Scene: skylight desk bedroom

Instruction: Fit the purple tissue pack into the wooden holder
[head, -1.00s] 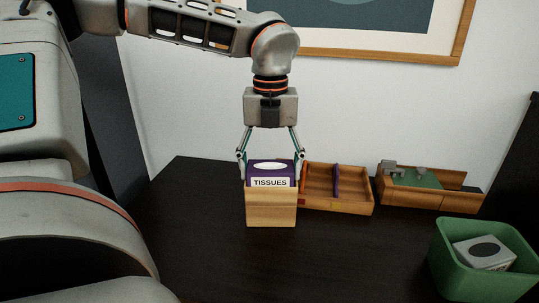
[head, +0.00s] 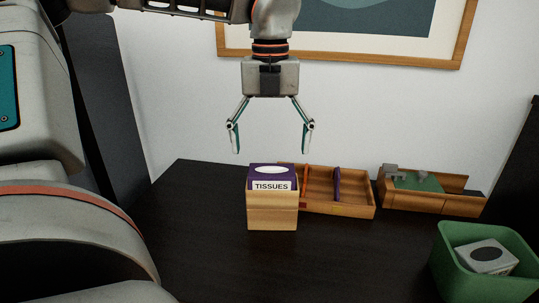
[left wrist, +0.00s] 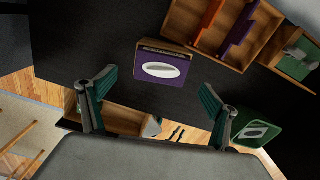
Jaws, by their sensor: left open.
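The purple tissue pack (head: 272,177) sits upright in the wooden holder (head: 272,218) on the dark desk. Its white oval top and TISSUES label show above the holder's lowered front. In the left wrist view the pack (left wrist: 162,69) is seen from above, with the holder's rim (left wrist: 165,45) along one side. My left gripper (head: 270,140) is open and empty above the pack, with its fingers apart and clear of it. Its fingers also show in the left wrist view (left wrist: 155,100). My right gripper is not in view.
A wooden tray (head: 358,205) with orange and purple dividers stands just right of the holder. Further right are a wooden box (head: 436,203) with a green inside and a green bin (head: 458,269) holding a white box (head: 486,256). The desk's front left (head: 195,240) is clear.

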